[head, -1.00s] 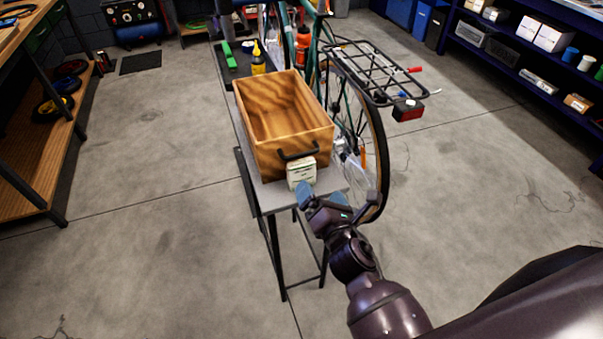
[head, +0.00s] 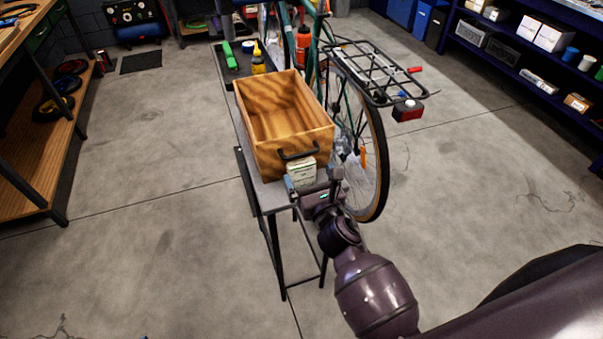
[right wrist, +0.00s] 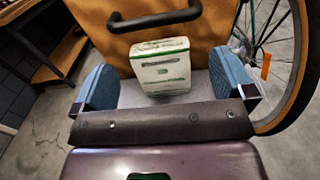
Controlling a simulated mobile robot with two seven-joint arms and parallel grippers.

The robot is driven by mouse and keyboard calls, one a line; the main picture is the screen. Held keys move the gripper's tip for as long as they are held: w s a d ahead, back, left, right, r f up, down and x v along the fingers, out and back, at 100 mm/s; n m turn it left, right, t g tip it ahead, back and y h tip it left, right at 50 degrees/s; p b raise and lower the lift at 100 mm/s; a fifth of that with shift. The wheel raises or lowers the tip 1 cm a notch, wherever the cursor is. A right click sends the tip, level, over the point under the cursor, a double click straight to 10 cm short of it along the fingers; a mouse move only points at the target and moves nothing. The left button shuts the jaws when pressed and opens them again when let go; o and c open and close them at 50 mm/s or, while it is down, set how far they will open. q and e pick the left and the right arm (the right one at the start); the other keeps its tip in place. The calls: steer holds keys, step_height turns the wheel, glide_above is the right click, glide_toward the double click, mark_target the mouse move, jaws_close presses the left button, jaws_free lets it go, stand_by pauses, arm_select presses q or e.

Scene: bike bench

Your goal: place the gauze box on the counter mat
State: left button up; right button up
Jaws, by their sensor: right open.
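The gauze box (head: 302,172), small and white with green print, stands upright on the narrow bench in front of the wooden crate's handle. It shows clearly in the right wrist view (right wrist: 162,68). My right gripper (head: 313,183) is open at the near end of the bench. In the right wrist view its blue-padded fingers (right wrist: 164,84) are on the left and right of the box, with a gap on each side. A dark mat-like surface (head: 235,71) lies at the bench's far end; I cannot tell if it is the counter mat. My left gripper is not in view.
The open wooden crate (head: 262,157) fills much of the bench, close behind the gauze box. A yellow bottle (head: 258,65) and a green object (head: 229,56) are at the far end. The bicycle's wheel (head: 380,165) stands close along the bench's right side.

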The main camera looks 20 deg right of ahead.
mark_target(304, 168)
steer(key=shift+w+a+f, duration=0.1)
steer(key=shift+w, duration=1.25)
steer(key=shift+w+a+f, duration=0.1)
steer(key=shift+w, duration=1.25)
steer(key=shift+c, duration=0.2)
steer(key=c, duration=0.9)
steer(key=shift+r, duration=0.1)
